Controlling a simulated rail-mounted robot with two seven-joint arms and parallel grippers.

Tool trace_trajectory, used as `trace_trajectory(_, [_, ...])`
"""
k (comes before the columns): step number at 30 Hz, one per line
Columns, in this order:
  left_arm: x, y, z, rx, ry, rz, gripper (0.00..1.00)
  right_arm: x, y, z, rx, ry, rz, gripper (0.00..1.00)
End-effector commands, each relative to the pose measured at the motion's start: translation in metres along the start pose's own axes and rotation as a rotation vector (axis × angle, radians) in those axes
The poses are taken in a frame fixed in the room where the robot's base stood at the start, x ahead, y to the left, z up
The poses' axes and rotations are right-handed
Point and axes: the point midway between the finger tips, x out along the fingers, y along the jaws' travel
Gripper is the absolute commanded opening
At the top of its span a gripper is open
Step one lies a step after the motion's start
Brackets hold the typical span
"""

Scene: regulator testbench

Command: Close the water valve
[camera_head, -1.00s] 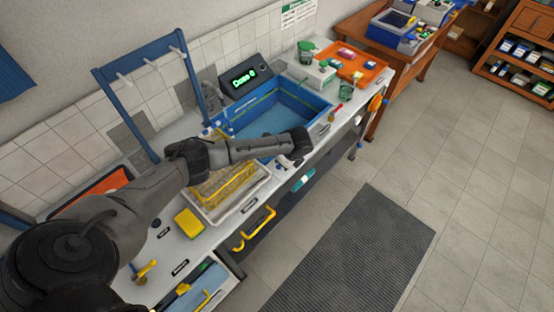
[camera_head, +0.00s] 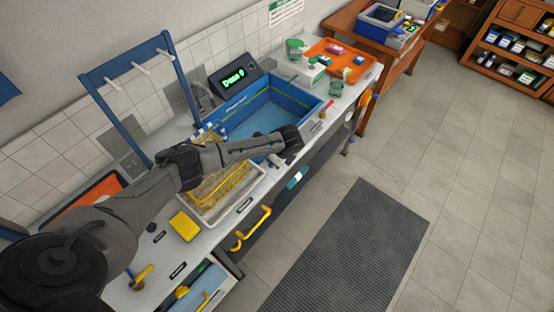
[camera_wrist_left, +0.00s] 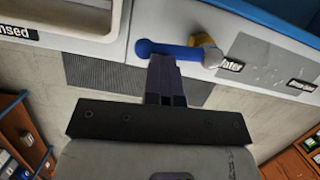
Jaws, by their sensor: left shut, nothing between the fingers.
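The water valve has a blue lever handle (camera_wrist_left: 165,49) and a brass body (camera_wrist_left: 208,50), seen in the left wrist view beside a partly covered label ending in "ater" (camera_wrist_left: 230,66). The lever lies roughly along the bench's front edge, pointing left from the body. My left gripper (camera_wrist_left: 163,62) is shut and empty, its fingertips at the lever's near side. I cannot tell whether they touch it. In the head view my left gripper (camera_head: 276,160) is at the bench front below the blue sink, and my arm hides most of the valve. My right gripper is not in view.
A blue sink (camera_head: 262,122) and a tray with a yellow rack (camera_head: 222,185) stand behind my arm. A red-handled fitting (camera_head: 325,110) lies farther right and a yellow-handled valve (camera_head: 141,275) lies left. The floor with a dark mat (camera_head: 350,245) is clear.

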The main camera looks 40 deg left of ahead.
Motion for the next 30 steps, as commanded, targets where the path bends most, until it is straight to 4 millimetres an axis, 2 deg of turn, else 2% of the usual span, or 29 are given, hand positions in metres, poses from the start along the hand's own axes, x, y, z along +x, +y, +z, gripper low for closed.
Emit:
trace_trajectory(13, [0.001, 0.001, -0.001, 0.001, 0.000, 0.003, 0.00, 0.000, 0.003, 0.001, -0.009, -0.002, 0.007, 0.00])
trace_trajectory(17, [-0.005, 0.002, -0.005, -0.002, 0.000, 0.004, 0.00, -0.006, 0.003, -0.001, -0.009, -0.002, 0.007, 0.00])
trace_trajectory(23, [-0.023, 0.004, -0.027, -0.011, 0.002, 0.006, 0.00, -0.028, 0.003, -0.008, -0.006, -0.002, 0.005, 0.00])
trace_trajectory(25, [-0.030, 0.002, -0.027, -0.014, 0.001, 0.001, 0.00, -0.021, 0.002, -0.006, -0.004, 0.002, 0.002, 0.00])
trace_trajectory(30, [-0.064, 0.002, -0.026, -0.014, 0.000, 0.000, 0.00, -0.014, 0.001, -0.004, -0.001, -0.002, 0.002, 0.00])
